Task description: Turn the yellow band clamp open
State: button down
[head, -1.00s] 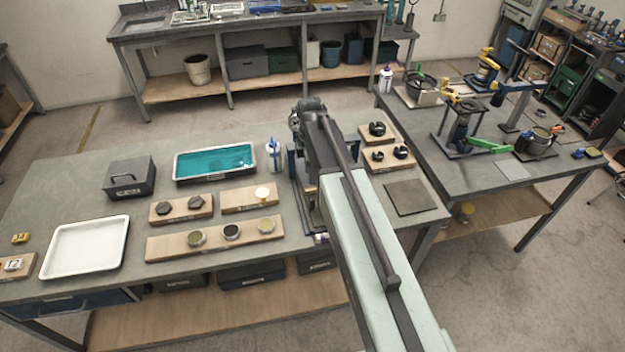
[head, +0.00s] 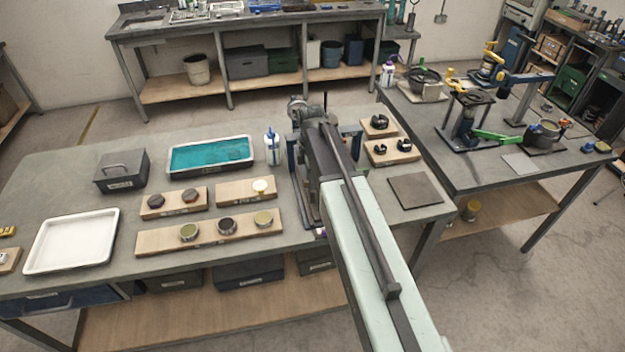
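Yellow parts show on the right-hand bench. One is a yellow piece (head: 491,50) on a fixture at the back. Another is a small yellow lever or band (head: 452,84) beside a dark-topped stand with a blue column. They are too small for me to tell which is the band clamp, or how far it is turned. My arm reaches from the lower right up to the middle, over the near bench. My gripper (head: 308,108) is at its far end, well left of both yellow parts. Its fingers are hidden or cannot be made out, and I see nothing held.
A green lever (head: 495,137) and a blue lever (head: 529,78) stick out on the right bench (head: 460,175). A blue-framed fixture (head: 296,185) stands partly behind my arm. The near bench holds a white tray (head: 72,266), a teal tray (head: 170,173) and wooden boards. A floor gap separates the benches lower down.

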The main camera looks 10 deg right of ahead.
jog(key=shift+m, duration=0.4)
jog(key=m, duration=0.3)
jog(key=shift+m, duration=0.4)
jog(key=m, duration=0.4)
jog(key=shift+m, duration=0.3)
jog(key=m, duration=0.4)
jog(key=shift+s, duration=0.1)
jog(key=m, duration=0.4)
jog(key=shift+a, duration=0.1)
jog(key=shift+m, duration=0.5)
jog(key=c, duration=1.4)
grip_release()
